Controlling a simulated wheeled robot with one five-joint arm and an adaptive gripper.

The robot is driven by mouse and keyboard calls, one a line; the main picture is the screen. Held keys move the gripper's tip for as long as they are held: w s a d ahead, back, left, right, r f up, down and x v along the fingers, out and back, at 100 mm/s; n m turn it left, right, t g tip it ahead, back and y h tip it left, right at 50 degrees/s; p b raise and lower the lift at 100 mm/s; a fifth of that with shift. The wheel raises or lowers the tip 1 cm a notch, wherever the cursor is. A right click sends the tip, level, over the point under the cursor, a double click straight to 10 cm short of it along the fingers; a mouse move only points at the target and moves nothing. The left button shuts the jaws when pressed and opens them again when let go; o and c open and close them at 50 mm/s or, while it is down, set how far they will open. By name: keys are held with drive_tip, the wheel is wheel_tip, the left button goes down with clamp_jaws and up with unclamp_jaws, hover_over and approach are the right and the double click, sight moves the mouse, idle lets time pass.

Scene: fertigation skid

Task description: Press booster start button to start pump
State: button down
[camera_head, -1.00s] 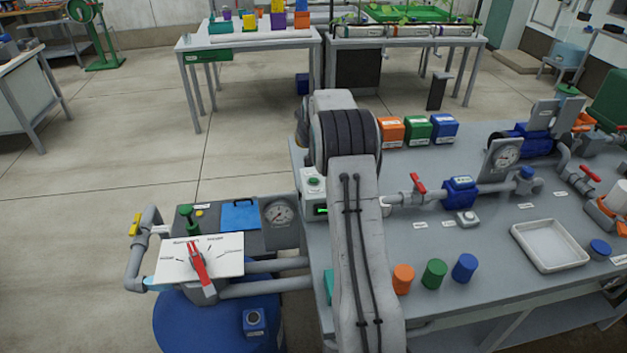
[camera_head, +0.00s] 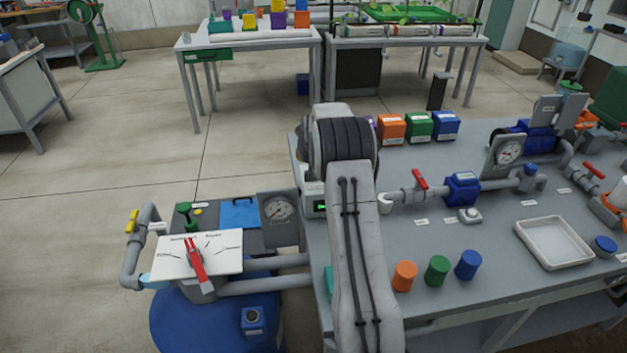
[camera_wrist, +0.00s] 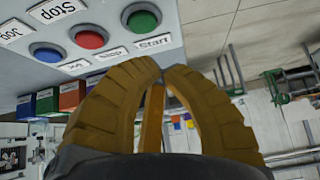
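In the wrist view a grey panel carries a green button (camera_wrist: 142,18), a red button (camera_wrist: 90,34) and a blue button (camera_wrist: 47,52) in a slanted row. The label beside the green button reads "Start". The tips lie just below the Start label in the picture, apart from the green button's outline. I cannot tell their depth from the panel.
On the grey table (camera_head: 420,255) stand pipes, a blue pump (camera_head: 461,188), a white tray (camera_head: 553,243) and several coloured cylinders and boxes. A gauge (camera_head: 279,208) and a red selector lever (camera_head: 195,264) are at the left. Floor beyond is open.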

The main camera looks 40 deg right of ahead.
drive_tip(key=shift+f+b, duration=0.9)
drive_tip(key=shift+f, duration=0.2)
drive_tip(key=c, duration=1.9)
unclamp_jaws()
clamp_jaws()
drive_tip(key=shift+f, duration=0.1)
drive_tip(key=shift+f+b, duration=0.3)
drive_tip(key=shift+b, duration=0.1)
drive_tip(key=shift+f+b, duration=0.4)
drive_tip(key=shift+f, duration=0.05)
drive_tip(key=shift+r, duration=0.15)
drive_tip(key=shift+r+p, duration=0.45)
drive_tip(key=shift+r, duration=0.25)
